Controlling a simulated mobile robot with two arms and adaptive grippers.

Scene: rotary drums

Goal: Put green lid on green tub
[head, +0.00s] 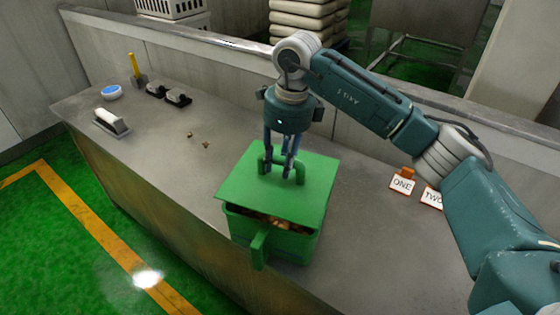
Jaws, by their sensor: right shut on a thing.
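The green tub (300,246) stands on the grey counter near its front edge, with brownish contents showing under the lid and a green handle on its front. The green lid (248,191) is over the tub, tilted and shifted toward the back left, leaving a gap at the front. My right gripper (284,172) points down and is shut on the lid's handle. Whether the lid's rear edge touches the tub is hidden. My left gripper is not in view.
On the counter (165,165) are a white-handled tool (110,122), a blue round item (111,92), a yellow-handled tool (136,70), dark blocks (177,97) and small brown bits (205,145). A low wall runs behind.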

